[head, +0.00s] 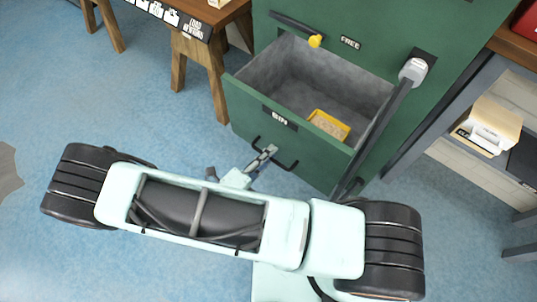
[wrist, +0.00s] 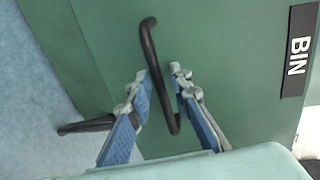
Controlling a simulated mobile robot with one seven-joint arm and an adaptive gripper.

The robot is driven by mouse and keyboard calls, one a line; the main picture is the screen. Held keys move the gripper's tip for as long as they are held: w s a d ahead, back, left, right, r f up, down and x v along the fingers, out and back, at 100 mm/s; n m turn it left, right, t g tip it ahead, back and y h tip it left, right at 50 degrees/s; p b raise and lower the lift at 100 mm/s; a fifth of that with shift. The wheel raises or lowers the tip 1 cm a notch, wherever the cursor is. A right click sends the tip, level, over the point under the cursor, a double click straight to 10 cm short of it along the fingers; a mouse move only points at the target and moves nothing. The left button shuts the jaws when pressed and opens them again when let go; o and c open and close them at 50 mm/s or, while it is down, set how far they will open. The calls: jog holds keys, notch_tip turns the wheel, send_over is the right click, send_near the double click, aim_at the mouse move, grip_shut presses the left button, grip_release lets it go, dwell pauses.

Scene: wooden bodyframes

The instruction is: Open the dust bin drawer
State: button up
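The dust bin drawer (head: 262,117) is a green front with a grey inside and a black BIN label. It stands pulled out from the green cabinet (head: 370,42). Its dark bar handle (head: 287,166) is low on the front, and it also shows in the wrist view (wrist: 149,50). My gripper (head: 268,152) is at this handle. In the wrist view my gripper (wrist: 160,82) has its two blue-padded fingers apart, with the handle bar passing between them. A gap shows beside the bar, so the fingers do not look closed on it.
A yellow item (head: 328,125) lies inside the drawer. A wooden table (head: 205,50) stands at the upper left, and a shelf with a box (head: 488,127) stands at the right.

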jog(key=shift+s, duration=0.1)
jog(key=v, duration=1.1)
jog(key=shift+s+a+r, duration=0.1)
jog(key=shift+s+a, duration=0.2)
